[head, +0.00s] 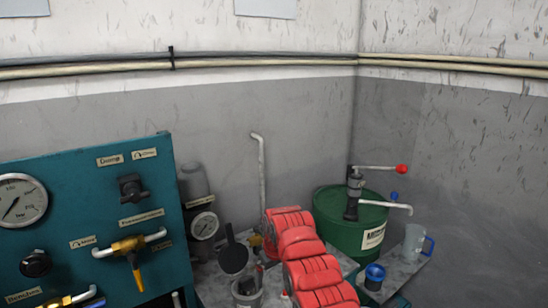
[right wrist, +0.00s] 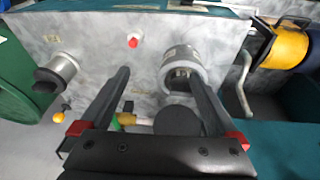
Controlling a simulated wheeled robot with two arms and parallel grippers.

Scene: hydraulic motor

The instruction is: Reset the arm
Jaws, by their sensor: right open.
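The task names only my arm. My right gripper (right wrist: 158,76) shows in the right wrist view as two long dark fingers with red pieces at their base, pointing up the picture. The fingers are apart, with nothing held between them. A grey speckled tabletop lies beyond the tips. The right fingertip overlaps the edge of a metal cup-like part (right wrist: 184,62); I cannot tell whether they touch. In the head view the fingertips cannot be made out. My left gripper is in neither view.
A teal panel (head: 75,230) with gauge and valves stands left. A green barrel (head: 338,222) with a hand pump (head: 354,190) stands right. A clear jug (head: 414,240), a blue-rimmed cup (head: 374,276) and a black paddle-shaped item (head: 233,260) crowd the table.

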